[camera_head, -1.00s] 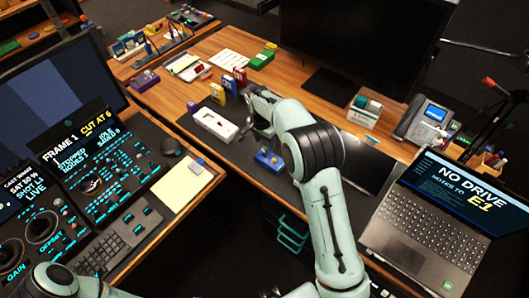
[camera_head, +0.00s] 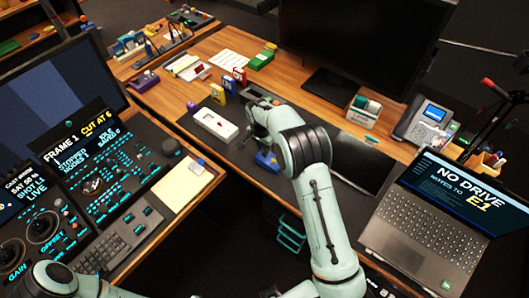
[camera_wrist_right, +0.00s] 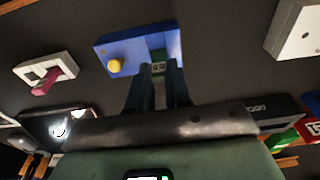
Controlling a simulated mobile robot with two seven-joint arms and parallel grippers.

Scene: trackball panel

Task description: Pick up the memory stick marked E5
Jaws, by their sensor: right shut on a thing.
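A blue block with a yellow knob (camera_wrist_right: 138,48) lies on the dark desk mat; the blue block also shows in the head view (camera_head: 266,160), partly behind my right arm. A small green stick (camera_wrist_right: 158,69) with a pale marking stands at the block's near edge, between my right fingertips. The marking is too small to read surely. My right gripper (camera_wrist_right: 158,82) is shut on the green stick, right at the block. In the head view its fingers are largely hidden by my own wrist. My left gripper is out of view.
A white box (camera_head: 215,125) stands left of the blue block, with yellow, red and blue upright boxes (camera_head: 229,84) behind it. The laptop (camera_head: 425,220) is at right, a big monitor (camera_head: 365,40) at the back. A notepad (camera_head: 185,185) lies at left.

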